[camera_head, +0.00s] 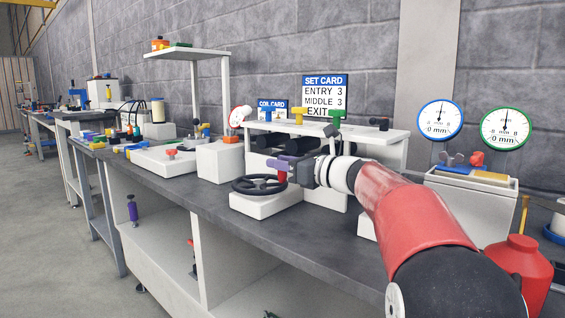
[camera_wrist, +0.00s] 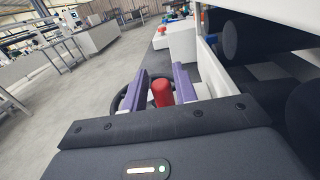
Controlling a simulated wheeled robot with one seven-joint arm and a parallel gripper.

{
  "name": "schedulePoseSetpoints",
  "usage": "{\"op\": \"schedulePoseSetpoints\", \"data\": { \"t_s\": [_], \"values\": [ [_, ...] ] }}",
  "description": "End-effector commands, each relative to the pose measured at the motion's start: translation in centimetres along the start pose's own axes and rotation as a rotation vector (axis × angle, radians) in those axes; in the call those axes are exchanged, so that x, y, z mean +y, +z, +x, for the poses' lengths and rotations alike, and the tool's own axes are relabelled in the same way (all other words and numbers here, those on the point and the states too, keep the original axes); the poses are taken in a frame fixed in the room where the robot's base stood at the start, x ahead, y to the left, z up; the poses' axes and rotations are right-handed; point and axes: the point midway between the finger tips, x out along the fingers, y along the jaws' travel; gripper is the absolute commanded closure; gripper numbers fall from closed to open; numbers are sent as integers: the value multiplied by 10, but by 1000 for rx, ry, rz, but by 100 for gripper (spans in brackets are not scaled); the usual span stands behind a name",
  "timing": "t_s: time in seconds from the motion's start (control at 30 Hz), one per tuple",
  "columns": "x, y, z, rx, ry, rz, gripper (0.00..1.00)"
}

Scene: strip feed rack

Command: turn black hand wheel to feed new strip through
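The black hand wheel (camera_head: 258,185) lies flat on a white block (camera_head: 266,205) at the bench's front edge. Its red knob (camera_head: 282,161) stands up at the wheel's right side. My gripper (camera_head: 283,176) is at this knob, with purple fingers. In the wrist view the red knob (camera_wrist: 162,94) stands between the two fingers of my gripper (camera_wrist: 160,72), with a visible gap on each side. The fingers look open. Part of the wheel rim (camera_wrist: 118,98) shows behind the left finger. Dark rollers (camera_head: 300,145) sit under the white rack (camera_head: 375,135). I cannot make out a strip.
A set card (camera_head: 325,95) behind the rack reads entry 3, middle 3; its exit line is partly hidden. A white box (camera_head: 220,160) stands left of the wheel. A red container (camera_head: 520,265) is at right.

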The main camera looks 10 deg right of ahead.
Motion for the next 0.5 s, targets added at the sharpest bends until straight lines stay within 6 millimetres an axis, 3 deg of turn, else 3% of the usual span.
{"op": "schedulePoseSetpoints", "data": {
  "t_s": [0.37, 0.5],
  "values": [
    [0, 0, -2, 1, -1, 0, 61],
    [-1, 0, -17, 1, -3, -1, 61]
  ]
}}
